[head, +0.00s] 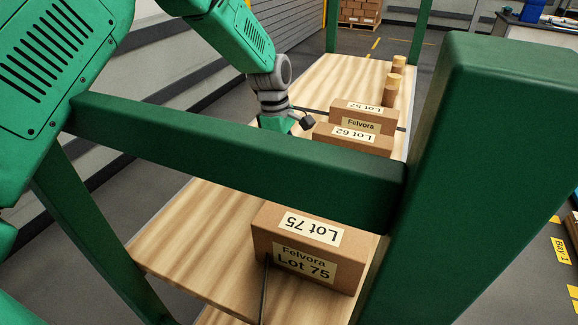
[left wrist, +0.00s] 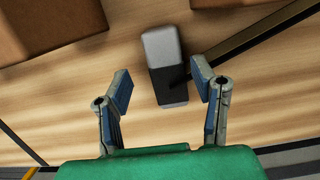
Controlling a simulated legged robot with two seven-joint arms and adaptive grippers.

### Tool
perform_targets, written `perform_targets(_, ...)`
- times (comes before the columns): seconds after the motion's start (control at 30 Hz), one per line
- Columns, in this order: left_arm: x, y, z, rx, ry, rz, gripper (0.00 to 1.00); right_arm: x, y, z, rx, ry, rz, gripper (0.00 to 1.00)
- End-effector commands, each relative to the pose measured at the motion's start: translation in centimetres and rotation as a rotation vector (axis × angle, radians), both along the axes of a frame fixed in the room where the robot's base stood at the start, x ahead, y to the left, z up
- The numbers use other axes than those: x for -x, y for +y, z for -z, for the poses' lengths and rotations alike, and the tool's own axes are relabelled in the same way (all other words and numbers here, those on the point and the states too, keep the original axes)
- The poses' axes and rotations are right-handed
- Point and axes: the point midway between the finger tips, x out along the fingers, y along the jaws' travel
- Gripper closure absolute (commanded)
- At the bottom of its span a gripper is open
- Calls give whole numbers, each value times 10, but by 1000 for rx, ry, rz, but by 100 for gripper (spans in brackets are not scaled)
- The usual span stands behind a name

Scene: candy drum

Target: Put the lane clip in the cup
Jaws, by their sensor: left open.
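In the left wrist view a small block, light grey on top and black at its lower end, lies on the wooden board; I take it for the lane clip (left wrist: 163,62). It touches or overlaps a dark bar on its right. My left gripper (left wrist: 161,84) is open, its two blue-grey fingers on either side of the block's lower end and apart from it. In the head view my left gripper (head: 303,123) is low over the board, left of the boxes, mostly hidden by its green housing. I cannot make out a cup. My right gripper is not in view.
Boxes marked Lot 62 (head: 352,138), Lot 57 (head: 362,112) and Lot 75 (head: 307,248) stand on the wooden board (head: 190,232). Tan cylinders (head: 389,90) stand behind. A thick green beam (head: 240,155) and post (head: 490,150) cross in front.

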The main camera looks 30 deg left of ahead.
Motion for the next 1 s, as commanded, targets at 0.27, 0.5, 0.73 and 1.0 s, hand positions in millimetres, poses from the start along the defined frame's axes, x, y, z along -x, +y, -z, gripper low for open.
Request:
perform_targets(0.27,-1,7,-61,-4,-4,0,48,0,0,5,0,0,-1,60)
perform_targets(0.5,0,10,-86,-4,0,1,48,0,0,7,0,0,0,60)
perform_targets(0.73,0,12,-89,-2,1,0,48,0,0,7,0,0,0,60)
perform_targets(1.0,0,12,-89,-2,1,0,48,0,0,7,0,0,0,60)
